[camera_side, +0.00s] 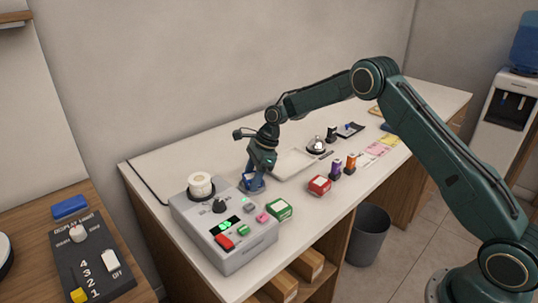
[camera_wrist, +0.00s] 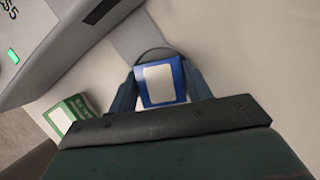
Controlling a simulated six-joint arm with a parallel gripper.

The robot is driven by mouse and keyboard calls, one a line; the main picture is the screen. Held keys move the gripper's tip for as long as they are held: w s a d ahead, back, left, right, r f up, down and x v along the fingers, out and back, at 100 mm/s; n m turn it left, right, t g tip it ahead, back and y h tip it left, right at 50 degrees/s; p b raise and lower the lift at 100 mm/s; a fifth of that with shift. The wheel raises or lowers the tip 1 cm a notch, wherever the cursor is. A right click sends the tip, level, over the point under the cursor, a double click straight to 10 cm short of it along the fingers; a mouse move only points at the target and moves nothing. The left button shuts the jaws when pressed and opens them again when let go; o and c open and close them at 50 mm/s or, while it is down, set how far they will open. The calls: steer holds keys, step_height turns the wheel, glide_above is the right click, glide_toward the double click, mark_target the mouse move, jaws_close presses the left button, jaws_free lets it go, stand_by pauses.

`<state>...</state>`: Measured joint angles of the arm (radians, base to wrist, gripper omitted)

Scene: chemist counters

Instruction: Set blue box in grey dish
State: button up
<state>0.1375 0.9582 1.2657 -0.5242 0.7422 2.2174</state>
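The blue box (camera_wrist: 160,82), with a white label on top, sits between the two fingers of my gripper (camera_wrist: 160,88) in the wrist view. The fingers flank its left and right sides closely; whether they press on it I cannot tell. In the side view my gripper (camera_side: 254,184) points down at the counter just behind the grey control console, and the blue box (camera_side: 249,181) is partly hidden by it. The grey dish (camera_side: 293,164), a shallow pale square tray, lies empty to the right of my gripper, apart from it.
A green box (camera_side: 279,209) and a red box (camera_side: 319,185) lie toward the front edge. A bell (camera_side: 316,145) stands right of the dish. Small orange and purple items stand beyond the red box.

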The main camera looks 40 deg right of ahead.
steer(key=shift+r, duration=0.4)
steer(key=v, duration=1.2)
steer(key=shift+s+f, duration=0.1)
steer(key=s+a+r+n+t+h, duration=0.1)
steer(key=s+a+r+n, duration=0.1)
steer(key=s+r+n, duration=0.5)
steer(key=s+a+r+n+t+h, duration=0.15)
steer(key=s+r+n, duration=0.25)
steer(key=s+r, duration=0.6)
steer(key=s+f+n, duration=0.2)
steer(key=s+n, duration=0.3)
steer(key=s, duration=0.7)
steer(key=s+d+f+n+t+h, duration=0.1)
steer(key=s+n, duration=0.5)
steer(key=s, duration=0.6)
steer(key=shift+d+f, duration=0.3)
steer(key=shift+f, duration=0.4)
